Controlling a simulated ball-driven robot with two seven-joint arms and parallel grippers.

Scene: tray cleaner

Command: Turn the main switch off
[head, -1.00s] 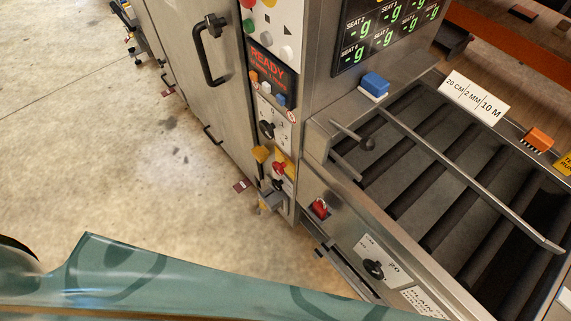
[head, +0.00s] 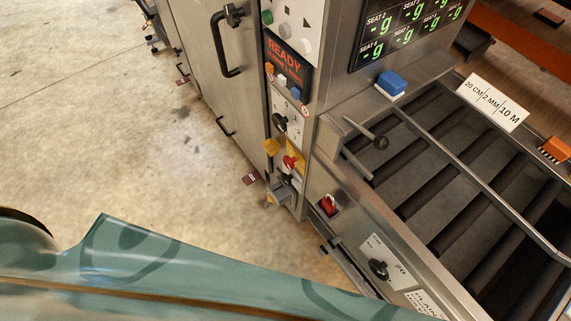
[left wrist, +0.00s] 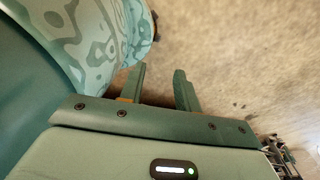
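A red rotary knob (head: 291,162) on a yellow plate, which looks like the main switch, is low on the narrow front panel of the steel machine in the head view. A black rotary knob (head: 280,122) on a white plate sits above it. I cannot read the position of the red knob. My left gripper (left wrist: 158,80) shows in the left wrist view, its two fingers apart with nothing between them, over bare floor. No gripper shows in the head view, where a teal arm crosses the bottom. My right gripper is not in view.
A red rocker switch (head: 328,205) and another black knob (head: 378,269) are on the lower roller-bed side. A READY display (head: 287,62) is above. A door handle (head: 222,42) and a lever (head: 366,133) stick out. The floor (head: 120,120) left of the machine is mostly clear.

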